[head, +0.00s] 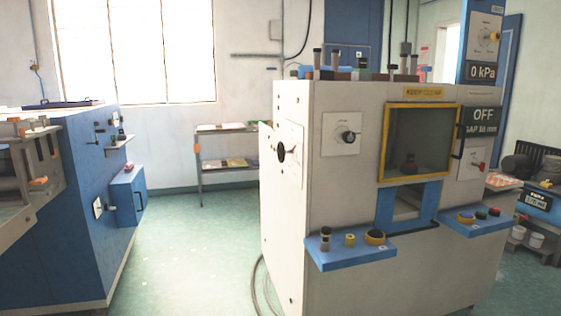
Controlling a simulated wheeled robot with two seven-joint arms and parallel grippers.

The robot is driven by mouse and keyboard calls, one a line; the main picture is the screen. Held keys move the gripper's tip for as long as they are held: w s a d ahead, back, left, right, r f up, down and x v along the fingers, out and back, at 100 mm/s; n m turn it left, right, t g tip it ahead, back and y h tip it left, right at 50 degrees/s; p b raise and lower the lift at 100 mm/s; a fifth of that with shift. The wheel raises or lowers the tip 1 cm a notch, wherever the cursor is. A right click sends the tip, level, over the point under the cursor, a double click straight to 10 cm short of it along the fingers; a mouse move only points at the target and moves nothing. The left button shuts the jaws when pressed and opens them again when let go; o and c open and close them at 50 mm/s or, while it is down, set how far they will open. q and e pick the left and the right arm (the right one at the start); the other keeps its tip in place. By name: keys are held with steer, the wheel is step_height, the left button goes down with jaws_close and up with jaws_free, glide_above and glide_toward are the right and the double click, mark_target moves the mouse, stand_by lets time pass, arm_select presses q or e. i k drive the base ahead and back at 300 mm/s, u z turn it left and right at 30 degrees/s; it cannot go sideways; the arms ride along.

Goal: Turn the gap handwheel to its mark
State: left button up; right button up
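The white machine (290,230) stands right of centre. A black round wheel or knob (281,152) sits on a pale plate on its left side, seen at a slant. A black knob (348,136) sits on a white dial plate on its front. I cannot tell which of these is the gap handwheel, and their marks are too small to read. A dark display (483,122) at the front right reads OFF and a GAP value in mm, its digits unclear. Neither of my grippers is in view.
A yellow-framed window (387,145) is on the machine's front, with blue shelves (350,253) jutting out below, holding several knobs and buttons. A blue cabinet (75,220) stands at left. Open green floor (185,260) lies between. A cable (256,290) lies by the machine's base.

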mark_target(282, 152)
steer(key=u, duration=0.65)
steer(key=i, duration=0.6)
steer(key=u, duration=0.75)
steer(key=i, duration=0.85)
steer(key=z, duration=0.35)
